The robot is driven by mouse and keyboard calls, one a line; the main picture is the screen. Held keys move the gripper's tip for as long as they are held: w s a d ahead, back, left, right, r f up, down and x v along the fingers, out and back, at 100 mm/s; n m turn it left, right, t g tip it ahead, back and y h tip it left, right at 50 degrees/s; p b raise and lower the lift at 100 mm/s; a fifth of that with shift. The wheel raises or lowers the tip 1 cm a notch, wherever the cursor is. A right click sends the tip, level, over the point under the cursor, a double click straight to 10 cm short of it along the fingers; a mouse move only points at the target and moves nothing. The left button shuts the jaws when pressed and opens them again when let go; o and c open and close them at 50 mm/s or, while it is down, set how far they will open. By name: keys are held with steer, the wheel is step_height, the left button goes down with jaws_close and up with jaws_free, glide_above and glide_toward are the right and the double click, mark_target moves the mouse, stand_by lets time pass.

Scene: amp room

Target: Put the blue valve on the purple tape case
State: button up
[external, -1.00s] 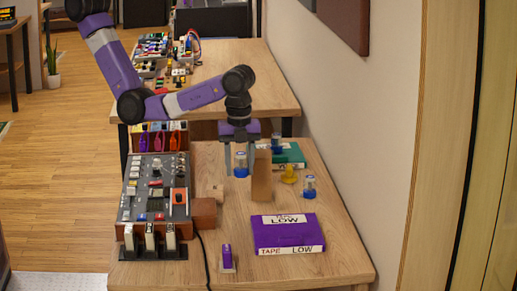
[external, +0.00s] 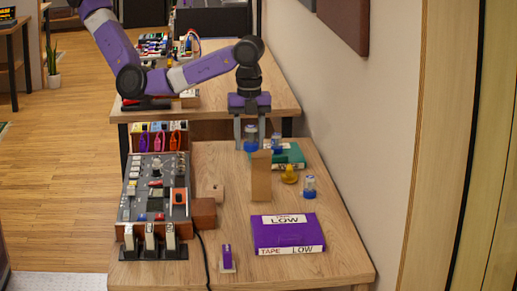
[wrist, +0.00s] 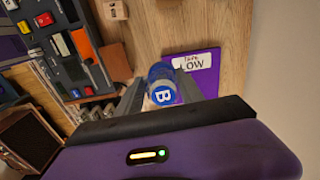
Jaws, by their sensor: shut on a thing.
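My gripper (external: 250,147) is shut on a blue valve (external: 251,133), a clear and blue cylinder held upright above the far part of the near table. In the wrist view the valve (wrist: 162,90) sits between the fingers with a white "B" on its blue top. The purple tape case (external: 286,234) lies flat at the table's near right, labelled "TAPE LOW". It shows partly in the wrist view (wrist: 208,80), beyond the held valve. Its visible top is bare. The gripper is well behind and above it.
A tall brown block (external: 261,178) stands just in front of the gripper. Similar blue valves stand on the teal case (external: 292,153) and at the right (external: 309,188). A yellow piece (external: 289,174) lies between. A control panel (external: 157,190) fills the left; a purple switch (external: 227,258) stands near the front.

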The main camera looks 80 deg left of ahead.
steer(key=w+d+r+b, duration=0.2)
steer(key=w+d+b, duration=0.1)
steer(key=d+b, duration=0.25)
steer(key=b, duration=0.7)
glide_above(264, 226)
step_height(264, 226, down, 16)
steer(key=shift+r, duration=0.1)
steer(key=shift+f, duration=2.45)
steer(key=shift+f, duration=0.15)
steer(key=o, duration=1.4)
